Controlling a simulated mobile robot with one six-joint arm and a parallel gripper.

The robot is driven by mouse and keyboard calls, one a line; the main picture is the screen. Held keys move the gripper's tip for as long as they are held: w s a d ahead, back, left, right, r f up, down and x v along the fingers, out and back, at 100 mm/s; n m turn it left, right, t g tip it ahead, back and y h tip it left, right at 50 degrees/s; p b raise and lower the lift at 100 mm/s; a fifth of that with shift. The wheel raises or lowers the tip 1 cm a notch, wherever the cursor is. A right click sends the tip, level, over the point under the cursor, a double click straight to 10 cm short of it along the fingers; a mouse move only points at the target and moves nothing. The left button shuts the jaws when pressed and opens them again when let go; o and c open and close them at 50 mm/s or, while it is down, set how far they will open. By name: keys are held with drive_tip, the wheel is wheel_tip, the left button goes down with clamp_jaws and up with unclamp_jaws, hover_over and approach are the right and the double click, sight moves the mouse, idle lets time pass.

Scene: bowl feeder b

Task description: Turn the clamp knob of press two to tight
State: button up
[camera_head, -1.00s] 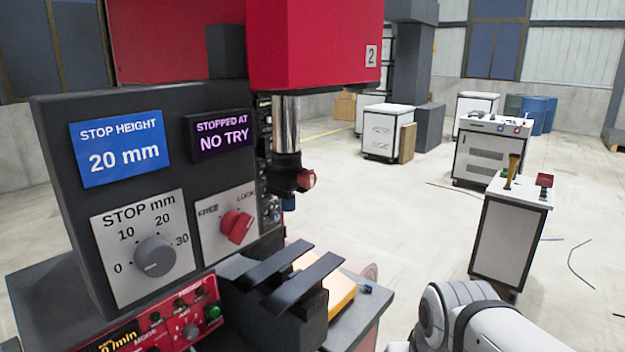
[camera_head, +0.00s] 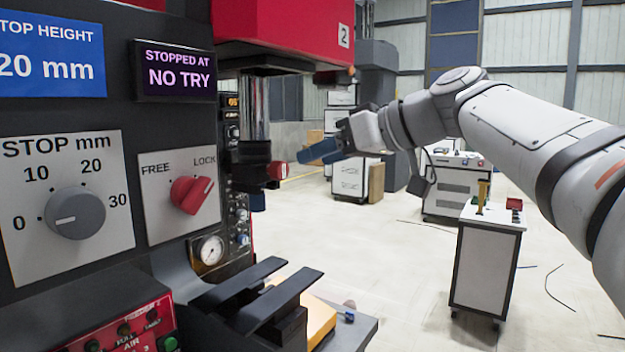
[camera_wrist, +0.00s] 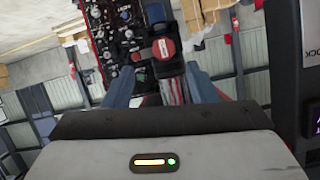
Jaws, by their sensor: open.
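Press two (camera_head: 285,35) is red and dark, with a "2" plate. A round red knob (camera_head: 277,171) sticks out from the dark block on its steel ram, which I take to be the clamp knob. My gripper (camera_head: 318,152) is open and empty just right of this knob, apart from it. In the wrist view the red knob (camera_wrist: 163,48), with a pale mark on its face, shows beyond and between the two blue-grey fingers of my gripper (camera_wrist: 161,82). The knob's tight and loose marks cannot be read.
The panel has a red FREE/LOCK knob (camera_head: 191,194), its pointer toward LOCK, and a grey stop dial (camera_head: 75,212). The purple display (camera_head: 174,70) reads "STOPPED AT NO TRY". Dark rails (camera_head: 265,300) jut out below the ram.

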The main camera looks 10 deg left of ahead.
sight(284, 170)
drive_tip(key=x, duration=0.7)
drive_tip(key=shift+s+a+f+p, duration=0.1)
drive_tip(key=shift+a+p, duration=0.2)
drive_tip(key=shift+a, duration=0.1)
drive_tip(key=c, duration=1)
drive_tip(key=shift+o, duration=0.2)
